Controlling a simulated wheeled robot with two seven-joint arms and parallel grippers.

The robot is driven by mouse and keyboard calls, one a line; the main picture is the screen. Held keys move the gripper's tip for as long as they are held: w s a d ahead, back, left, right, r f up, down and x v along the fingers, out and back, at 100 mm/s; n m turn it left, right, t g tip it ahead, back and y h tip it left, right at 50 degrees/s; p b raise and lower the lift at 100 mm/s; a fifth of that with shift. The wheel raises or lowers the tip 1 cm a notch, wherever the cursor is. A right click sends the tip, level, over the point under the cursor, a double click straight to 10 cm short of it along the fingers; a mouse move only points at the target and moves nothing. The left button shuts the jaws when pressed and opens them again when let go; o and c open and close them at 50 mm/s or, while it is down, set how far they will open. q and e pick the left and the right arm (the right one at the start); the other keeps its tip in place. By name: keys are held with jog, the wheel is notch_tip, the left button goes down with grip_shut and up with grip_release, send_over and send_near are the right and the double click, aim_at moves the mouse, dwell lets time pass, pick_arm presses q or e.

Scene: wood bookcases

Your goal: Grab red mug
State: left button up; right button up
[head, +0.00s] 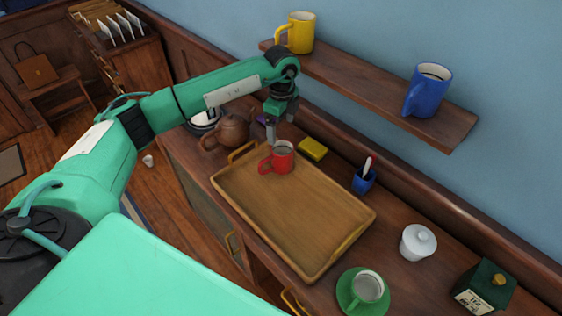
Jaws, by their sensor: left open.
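The red mug (283,158) stands upright near the far left corner of the wooden tray (300,262), with its handle toward the left. My left gripper (271,134) points down just above and behind the mug, slightly to its left. Its fingers are open, and I see nothing held between them. I cannot tell whether a fingertip touches the mug rim. My right gripper is not in view.
A brown teapot (228,131) stands left of the tray, close to my gripper. A yellow box (313,149) and blue cup (364,181) stand behind the tray. The wall shelf (360,84) holds yellow and blue mugs. The tray's middle is clear.

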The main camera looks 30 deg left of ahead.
pick_arm(q)
jog(key=b, duration=0.4)
send_near(282, 152)
jog(key=s+f, duration=0.1)
jog(key=s+d+f, duration=0.1)
jog(key=shift+s+d+f, duration=0.15)
jog(key=shift+s+f, duration=0.1)
jog(key=shift+s, duration=0.15)
notch_tip(282, 152, down, 2)
jog(key=shift+f+b, duration=0.2)
jog(key=shift+b, duration=0.45)
jog(key=shift+f+b, duration=0.4)
jog(key=shift+f, duration=0.15)
jog(key=shift+f+b, duration=0.3)
jog(key=shift+f, duration=0.3)
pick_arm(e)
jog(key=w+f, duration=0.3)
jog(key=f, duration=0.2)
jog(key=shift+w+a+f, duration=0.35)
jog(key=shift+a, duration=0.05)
pick_arm(q)
jog(key=shift+r, duration=0.1)
jog(key=c, duration=1.2)
